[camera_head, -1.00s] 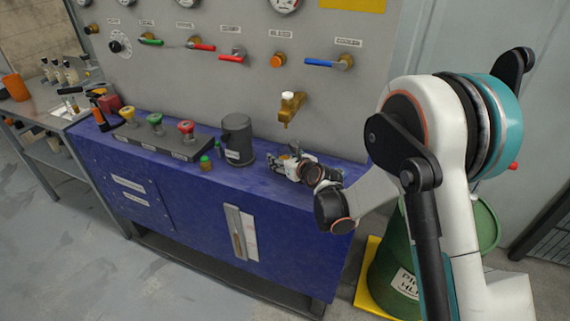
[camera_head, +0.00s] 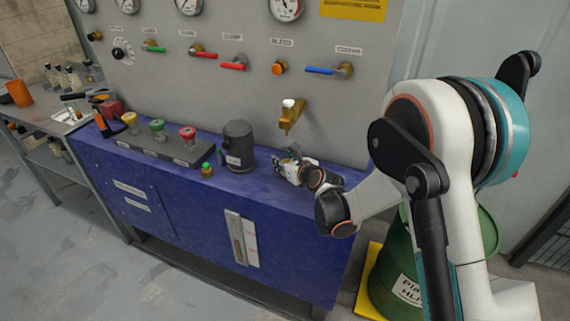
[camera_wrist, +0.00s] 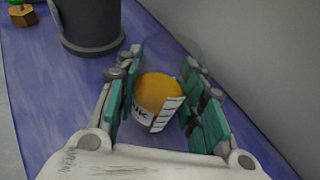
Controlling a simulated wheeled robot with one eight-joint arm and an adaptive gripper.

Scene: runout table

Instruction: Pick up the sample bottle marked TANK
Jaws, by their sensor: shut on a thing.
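The sample bottle (camera_wrist: 157,94) sits between my fingers in the wrist view. In the head view my gripper (camera_head: 287,166) is low over the right part of the blue bench top (camera_head: 262,190), and the bottle is mostly hidden there by the fingers. I cannot tell whether the bottle's base touches the bench.
A panel of gauges and levers (camera_head: 250,90) rises behind, with a brass tap (camera_head: 291,118) above my gripper.

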